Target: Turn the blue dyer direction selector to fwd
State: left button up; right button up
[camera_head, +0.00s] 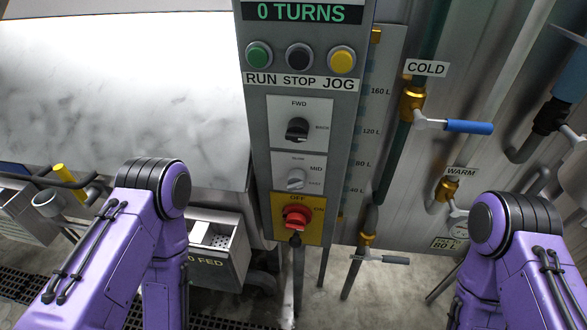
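The direction selector (297,129) is a black knob on a light plate in the upper middle of the grey control panel. The plate reads FWD above the knob and BACK to its right. The knob is small and dark, and I cannot tell for sure which mark it points to. Nothing touches it. My two purple arms show at the lower left and lower right, both below and to the sides of the panel. Neither gripper is in the picture.
Above are RUN (259,55), STOP (299,56) and JOG (342,60) buttons under a "0 TURNS" display (302,12). Below are a grey speed knob (296,179) and a red OFF/ON switch (296,216). A blue-handled COLD valve (468,127) juts out at right.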

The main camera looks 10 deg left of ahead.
aim_at(297, 131)
jog(key=u, duration=0.85)
jog(key=k, duration=1.25)
jog(key=z, duration=0.8)
jog(key=i, duration=0.5)
